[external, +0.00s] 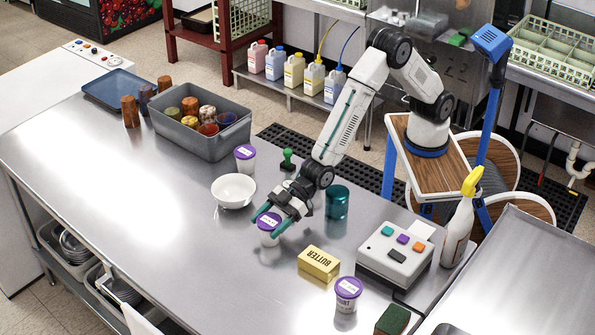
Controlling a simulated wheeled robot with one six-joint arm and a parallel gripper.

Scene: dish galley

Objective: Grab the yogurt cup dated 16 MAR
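Three white yogurt cups with purple lids stand on the steel counter. One cup (245,158) is near the grey bin, one cup (347,296) is at the front right, and one cup (268,226) is at my gripper. The lids carry white labels, but the dates are too small to read. My gripper (267,224) reaches down to the middle cup with its green-tipped fingers on either side of the lid. I cannot tell whether the fingers touch the cup or stand apart from it. Part of that cup is hidden by the gripper.
A white bowl (233,191) is just behind left of my gripper. A teal tin (337,203), a butter box (319,263) and a button box (394,254) are to the right. A green stamp (288,158) and a grey bin (201,130) are behind. The counter's left front is clear.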

